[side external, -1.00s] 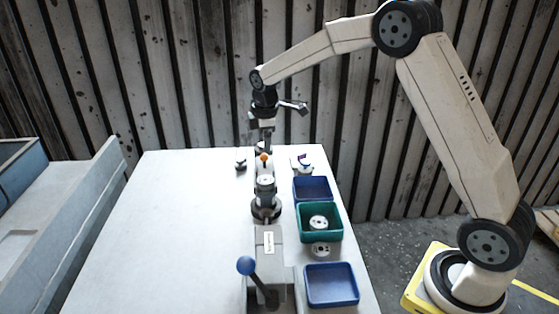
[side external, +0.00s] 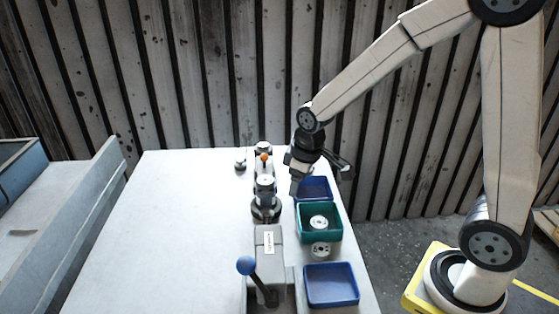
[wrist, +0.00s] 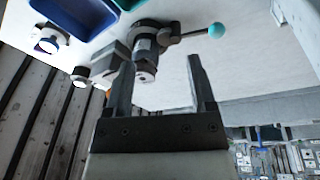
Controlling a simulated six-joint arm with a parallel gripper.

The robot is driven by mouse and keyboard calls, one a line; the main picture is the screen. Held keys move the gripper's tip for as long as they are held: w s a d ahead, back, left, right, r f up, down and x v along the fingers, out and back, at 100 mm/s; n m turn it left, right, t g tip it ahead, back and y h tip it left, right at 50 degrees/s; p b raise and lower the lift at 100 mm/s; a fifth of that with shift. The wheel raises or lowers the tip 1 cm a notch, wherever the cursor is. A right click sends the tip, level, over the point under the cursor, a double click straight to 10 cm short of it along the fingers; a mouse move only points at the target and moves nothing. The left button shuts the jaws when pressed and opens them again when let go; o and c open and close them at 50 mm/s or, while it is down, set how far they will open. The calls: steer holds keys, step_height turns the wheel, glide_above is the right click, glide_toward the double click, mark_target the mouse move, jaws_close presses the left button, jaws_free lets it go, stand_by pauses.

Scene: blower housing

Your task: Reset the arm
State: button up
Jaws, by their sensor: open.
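My gripper (side external: 297,186) is at the far right of the table, beside the far blue bin (side external: 314,187), in the side external view. It points down and hides part of that bin's left side. In the wrist view my gripper (wrist: 162,62) has its two fingers well apart, with nothing held between them. A grey cylindrical fixture (wrist: 147,55) shows beyond the fingers.
A fixture row (side external: 266,212) with an orange knob and a blue-ball lever (side external: 246,266) runs along the table. A green bin (side external: 334,236) holds a round part. A flanged part (side external: 321,249) and near blue bin (side external: 331,286) are right. The table's left side (side external: 170,230) is clear.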

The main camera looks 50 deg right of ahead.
steer(key=s+a+f+m, duration=0.1)
steer(key=s+f+m, duration=0.1)
steer(key=s, duration=0.7)
steer(key=shift+s+a+m, duration=0.25)
steer(key=shift+a+m, duration=0.1)
steer(key=shift+m, duration=0.55)
